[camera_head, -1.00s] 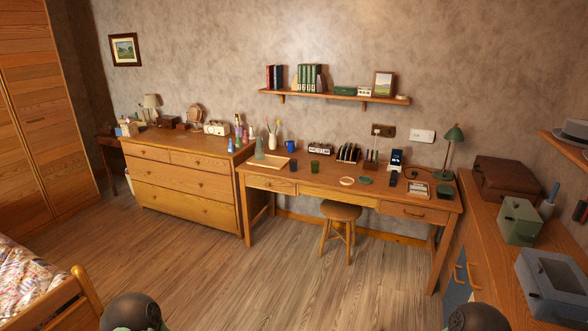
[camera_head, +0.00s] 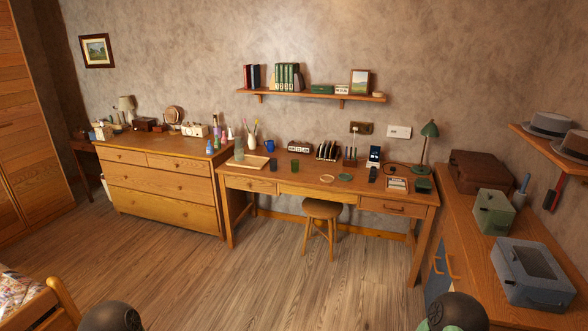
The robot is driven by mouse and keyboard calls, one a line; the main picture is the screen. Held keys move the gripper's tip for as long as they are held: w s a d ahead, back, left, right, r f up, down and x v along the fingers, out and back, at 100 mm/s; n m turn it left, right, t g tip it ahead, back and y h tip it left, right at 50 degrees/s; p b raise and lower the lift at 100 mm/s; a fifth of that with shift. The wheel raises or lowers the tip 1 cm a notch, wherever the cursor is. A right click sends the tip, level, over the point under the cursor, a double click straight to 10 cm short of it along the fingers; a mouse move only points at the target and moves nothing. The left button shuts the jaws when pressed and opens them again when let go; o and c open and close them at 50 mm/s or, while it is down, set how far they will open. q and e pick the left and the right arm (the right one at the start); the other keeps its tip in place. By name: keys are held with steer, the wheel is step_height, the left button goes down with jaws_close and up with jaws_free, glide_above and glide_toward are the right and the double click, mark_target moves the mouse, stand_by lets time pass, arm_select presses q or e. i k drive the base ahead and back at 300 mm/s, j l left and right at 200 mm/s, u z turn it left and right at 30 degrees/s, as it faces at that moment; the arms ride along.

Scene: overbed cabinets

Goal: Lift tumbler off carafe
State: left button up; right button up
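A pale greenish glass vessel (camera_head: 239,151), which looks like the carafe, stands upright on a wooden tray (camera_head: 258,163) at the left end of the desk. It is small and far off, and I cannot make out the tumbler as a separate piece on it. A dark cup (camera_head: 273,164) and a green glass (camera_head: 295,165) stand to the right of the tray. Only dark rounded parts of my own arms show at the bottom edge. Neither gripper is in view.
The desk (camera_head: 330,191) stands against the wall, with a stool (camera_head: 321,209) at its front. A dresser (camera_head: 165,190) is to its left. A cabinet with boxes (camera_head: 494,211) is at right, a bed (camera_head: 30,300) at lower left. The floor between is clear.

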mark_target(238, 142)
steer(key=i+j+u, duration=0.35)
steer(key=i, duration=0.35)
steer(key=i+u, duration=0.35)
steer(key=i, duration=0.35)
steer(key=i+j+z, duration=0.1)
steer(key=i, duration=0.35)
steer(key=i+j+z, duration=0.15)
steer(key=i, duration=0.3)
steer(key=i+j+z, duration=0.1)
steer(key=i, duration=0.35)
steer(key=i+j+z, duration=0.1)
steer(key=i+j, duration=0.15)
steer(key=i, duration=0.2)
